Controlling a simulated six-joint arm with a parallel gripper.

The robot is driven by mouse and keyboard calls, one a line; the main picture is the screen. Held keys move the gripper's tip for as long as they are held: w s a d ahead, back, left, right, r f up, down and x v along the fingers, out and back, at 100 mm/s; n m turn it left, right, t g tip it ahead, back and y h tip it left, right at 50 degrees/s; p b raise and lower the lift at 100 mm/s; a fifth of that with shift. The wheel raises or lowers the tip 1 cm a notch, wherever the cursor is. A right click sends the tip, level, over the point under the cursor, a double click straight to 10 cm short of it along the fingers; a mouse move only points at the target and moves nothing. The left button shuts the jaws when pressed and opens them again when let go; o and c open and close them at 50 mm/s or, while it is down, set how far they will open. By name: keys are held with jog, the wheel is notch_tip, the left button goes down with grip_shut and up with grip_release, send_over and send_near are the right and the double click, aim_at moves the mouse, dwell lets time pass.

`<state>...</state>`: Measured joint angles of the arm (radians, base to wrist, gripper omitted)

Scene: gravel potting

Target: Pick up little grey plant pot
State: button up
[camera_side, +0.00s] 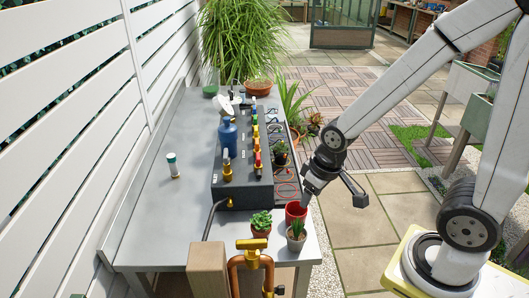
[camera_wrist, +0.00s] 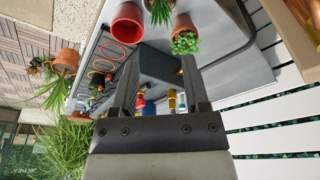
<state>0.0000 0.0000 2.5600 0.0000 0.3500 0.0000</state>
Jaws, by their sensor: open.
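The little grey plant pot (camera_side: 297,243) stands upright near the front right corner of the metal table in the side view, with a spiky green plant in it. In the wrist view only spiky leaves (camera_wrist: 160,10) show at the top edge; the pot body is out of frame. My gripper (camera_side: 309,191) is above and behind the grey pot, close over the red pot. In the wrist view my gripper (camera_wrist: 158,72) has its two fingers spread apart with nothing held between them.
A red pot (camera_side: 293,209) stands right behind the grey pot. A terracotta pot (camera_side: 260,231) with a leafy plant is at its left. An orange pipe (camera_side: 250,258) and wooden block (camera_side: 207,266) are at the front. The table's left side (camera_side: 160,220) is mostly clear.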

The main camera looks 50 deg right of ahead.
jog(key=o, duration=0.6)
jog(key=shift+c, duration=0.2)
jog(key=m+g+y, duration=0.2)
jog(key=m+y, duration=0.3)
jog(key=m, duration=1.3)
send_over(298, 229)
jog(key=d, duration=0.4)
notch_tip(298, 229, down, 9)
jog(key=shift+a+f+h, duration=0.3)
jog(key=shift+a+f, duration=0.45)
jog(key=shift+f, duration=0.3)
jog(key=shift+f, duration=0.1)
jog(key=shift+a+x, duration=0.25)
jog(key=shift+x, duration=2.25)
